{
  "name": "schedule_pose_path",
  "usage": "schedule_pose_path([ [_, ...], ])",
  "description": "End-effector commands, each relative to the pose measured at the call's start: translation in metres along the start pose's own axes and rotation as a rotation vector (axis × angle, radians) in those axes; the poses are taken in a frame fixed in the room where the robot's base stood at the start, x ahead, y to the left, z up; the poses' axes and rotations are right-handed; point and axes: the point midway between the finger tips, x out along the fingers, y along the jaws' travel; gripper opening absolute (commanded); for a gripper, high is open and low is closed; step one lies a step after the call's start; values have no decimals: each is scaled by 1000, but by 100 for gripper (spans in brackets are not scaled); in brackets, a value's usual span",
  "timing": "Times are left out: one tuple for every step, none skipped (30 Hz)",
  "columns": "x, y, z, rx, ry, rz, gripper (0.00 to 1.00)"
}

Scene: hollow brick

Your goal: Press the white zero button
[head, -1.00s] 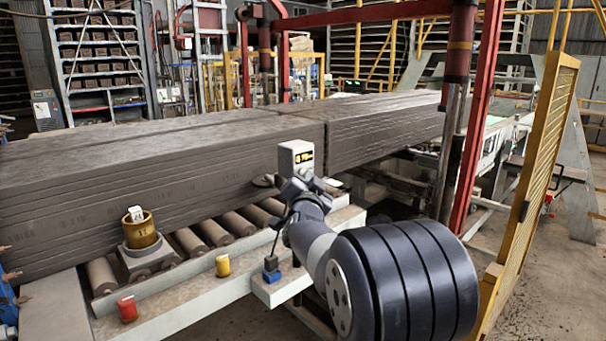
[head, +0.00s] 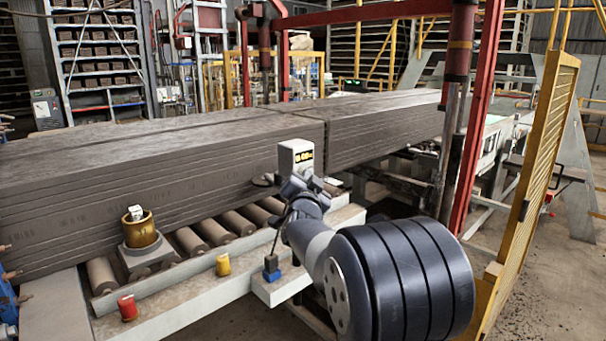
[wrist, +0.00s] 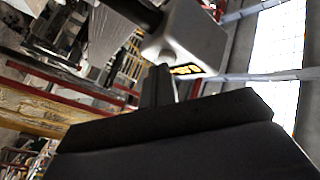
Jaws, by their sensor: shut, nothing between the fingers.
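A white box with a lit yellow display (head: 297,160) stands upright at the edge of the roller bed, in the middle of the head view. In the wrist view the white box (wrist: 198,38) shows tilted, its display (wrist: 186,70) near the finger tips. My gripper (head: 304,180) is shut and empty, just in front of the box's lower part. In the wrist view its dark fingers (wrist: 157,80) point at the box; I cannot tell whether they touch it. I cannot make out the white zero button; the lower box face is hidden by my gripper.
A gold cup (head: 139,232) with a white cube on top stands on a grey block at left. A yellow cylinder (head: 223,265), a red cylinder (head: 127,308) and a blue block with a dark knob (head: 271,270) sit along the front ledge. Stacked grey slabs (head: 130,190) fill the back.

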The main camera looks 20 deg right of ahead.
Motion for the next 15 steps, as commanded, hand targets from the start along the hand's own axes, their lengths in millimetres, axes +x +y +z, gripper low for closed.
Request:
schedule_pose_path([
  [-2, 2, 0, 0, 0, 0, 0],
  [-3, 4, 0, 0, 0, 0, 0],
  [-5, 5, -1, 0, 0, 0, 0],
  [-6, 6, -2, 0, 1, 0, 0],
  [-7, 6, -3, 0, 1, 0, 0],
  [-9, 7, -4, 0, 1, -1, 0],
  [-10, 8, -5, 0, 1, -1, 0],
  [-10, 8, -5, 0, 0, -1, 0],
  [-10, 8, -6, 0, 0, 0, 0],
  [-10, 8, -6, 0, 0, 0, 0],
  [-10, 8, -6, 0, -1, 0, 0],
  [-10, 8, -6, 0, -1, 0, 0],
  [-10, 8, -6, 0, -1, 0, 0],
  [-10, 8, -6, 0, -1, 0, 0],
  [-10, 8, -6, 0, -1, 0, 0],
])
